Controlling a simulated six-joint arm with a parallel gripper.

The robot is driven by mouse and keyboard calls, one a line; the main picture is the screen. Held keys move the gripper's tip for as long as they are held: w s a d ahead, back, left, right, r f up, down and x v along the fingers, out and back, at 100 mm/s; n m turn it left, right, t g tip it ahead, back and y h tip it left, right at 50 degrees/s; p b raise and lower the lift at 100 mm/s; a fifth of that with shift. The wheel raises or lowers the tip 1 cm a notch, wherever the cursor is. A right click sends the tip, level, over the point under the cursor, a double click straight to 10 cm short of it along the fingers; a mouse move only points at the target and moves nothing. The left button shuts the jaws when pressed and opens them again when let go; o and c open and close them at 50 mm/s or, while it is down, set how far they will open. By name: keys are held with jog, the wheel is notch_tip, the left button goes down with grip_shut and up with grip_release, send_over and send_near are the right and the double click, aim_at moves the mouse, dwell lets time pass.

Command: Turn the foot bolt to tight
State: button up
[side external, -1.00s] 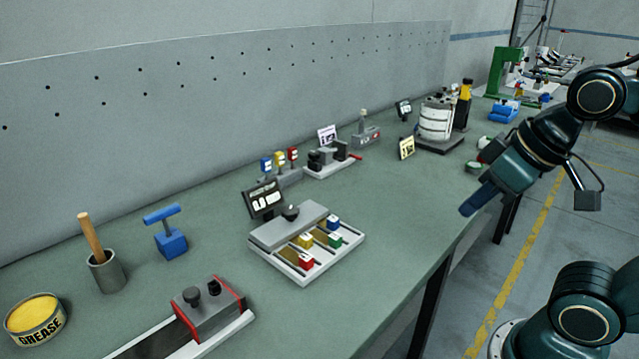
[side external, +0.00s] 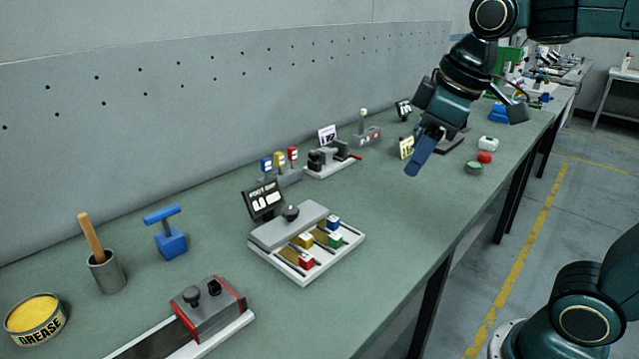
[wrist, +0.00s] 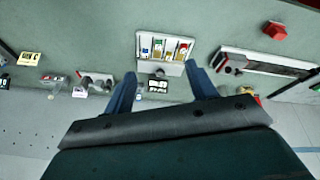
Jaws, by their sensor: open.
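I cannot make out which part is the foot bolt. A white tray (side external: 305,281) with coloured blocks and a grey cover stands mid-bench; a dark knob (side external: 290,212) sits on the cover. A grey carriage (side external: 212,312) with red edges and dark knobs sits on a rail at the front left; the rail also shows in the wrist view (wrist: 285,67). My gripper (side external: 414,167) is above the bench, right of the tray and apart from everything. In the wrist view its two blue fingers (wrist: 160,70) are spread and empty, with the tray (wrist: 140,66) beyond them.
A display (side external: 263,199) stands behind the tray. A blue T-handled block (side external: 172,242), a grey cup with a wooden handle (side external: 107,272) and a grease tin (side external: 35,318) stand left. Coloured tags (side external: 280,160) stand behind.

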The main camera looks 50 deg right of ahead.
jog(key=w+r+n+g, duration=0.1)
jog(key=w+n, duration=0.2)
jog(key=w, duration=0.5)
jog(key=n+g, duration=0.3)
jog(key=n, duration=0.5)
send_over(290, 209)
notch_tip(290, 209, down, 8)
jog(key=f, duration=0.1)
jog(key=shift+r, duration=0.25)
jog(key=shift+f, duration=0.2)
notch_tip(290, 209, down, 13)
jog(key=shift+f, duration=0.2)
jog(key=c, duration=1)
